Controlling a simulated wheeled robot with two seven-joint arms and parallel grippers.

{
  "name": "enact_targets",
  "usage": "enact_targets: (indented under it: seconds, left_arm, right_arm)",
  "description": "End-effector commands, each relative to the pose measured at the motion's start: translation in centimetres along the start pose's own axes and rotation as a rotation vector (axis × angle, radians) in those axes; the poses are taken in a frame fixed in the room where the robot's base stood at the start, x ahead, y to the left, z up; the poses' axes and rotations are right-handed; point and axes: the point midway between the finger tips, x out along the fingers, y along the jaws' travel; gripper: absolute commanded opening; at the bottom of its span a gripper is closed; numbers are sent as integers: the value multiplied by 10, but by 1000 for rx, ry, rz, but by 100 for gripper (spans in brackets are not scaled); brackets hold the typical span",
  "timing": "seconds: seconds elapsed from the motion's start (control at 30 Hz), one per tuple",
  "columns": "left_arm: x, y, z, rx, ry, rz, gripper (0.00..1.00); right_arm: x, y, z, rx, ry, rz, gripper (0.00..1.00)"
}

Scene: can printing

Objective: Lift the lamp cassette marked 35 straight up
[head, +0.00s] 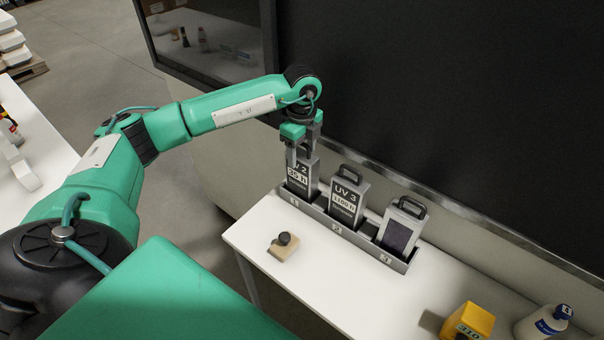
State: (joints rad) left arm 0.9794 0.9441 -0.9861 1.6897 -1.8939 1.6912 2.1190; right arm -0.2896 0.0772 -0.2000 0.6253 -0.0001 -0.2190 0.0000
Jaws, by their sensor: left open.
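The lamp cassette marked 35 h (299,177) is a grey box with a white label. It stands upright in slot 1 of the grey rack (312,210), at the rack's left end. My left gripper (301,156) is open and points down at the top of this cassette, where the handle is. The fingers hide the handle and part of the label's upper text. I cannot tell whether the fingers touch it. My right gripper is not in view.
The UV 3 cassette (346,200) stands in slot 2, close beside. Another cassette (400,228) with a dark panel stands in slot 3. A knobbed wooden block (283,250), a yellow box (468,323) and a white bottle (540,324) are on the white table (330,285). A dark panel rises behind.

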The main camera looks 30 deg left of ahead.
Motion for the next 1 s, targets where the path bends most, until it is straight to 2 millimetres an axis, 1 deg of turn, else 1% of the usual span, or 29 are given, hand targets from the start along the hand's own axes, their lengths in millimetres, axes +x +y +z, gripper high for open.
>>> enact_targets:
  seconds: [0.03, 0.1, 0.2, 0.4, 0.47, 0.6, 0.67, 0.7, 0.73, 1.0]
  left_arm:
    - [6, 1, 0, 0, 0, 5, 62]
    - [14, 0, 0, -1, 0, 2, 62]
    - [20, 0, 0, 0, 0, 0, 62]
    - [21, 0, 0, 1, 1, -1, 62]
    - [21, 0, 0, 1, 0, -1, 52]
    - [21, 0, 0, 1, 0, 0, 24]
    - [21, 0, 0, 0, 0, 0, 13]
    - [21, 0, 0, 1, 0, 0, 5]
    - [21, 0, 0, 0, 0, 0, 0]
    - [20, -1, 0, 0, 1, -2, 0]
  right_arm:
    - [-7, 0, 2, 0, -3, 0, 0]
    - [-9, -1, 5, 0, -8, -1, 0]
    - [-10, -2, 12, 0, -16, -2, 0]
    - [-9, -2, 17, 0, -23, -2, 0]
    - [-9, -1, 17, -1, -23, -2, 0]
    - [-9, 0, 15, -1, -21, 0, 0]
    - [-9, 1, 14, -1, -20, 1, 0]
    - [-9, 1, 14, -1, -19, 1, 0]
    - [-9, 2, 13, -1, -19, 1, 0]
    - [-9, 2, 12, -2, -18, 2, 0]
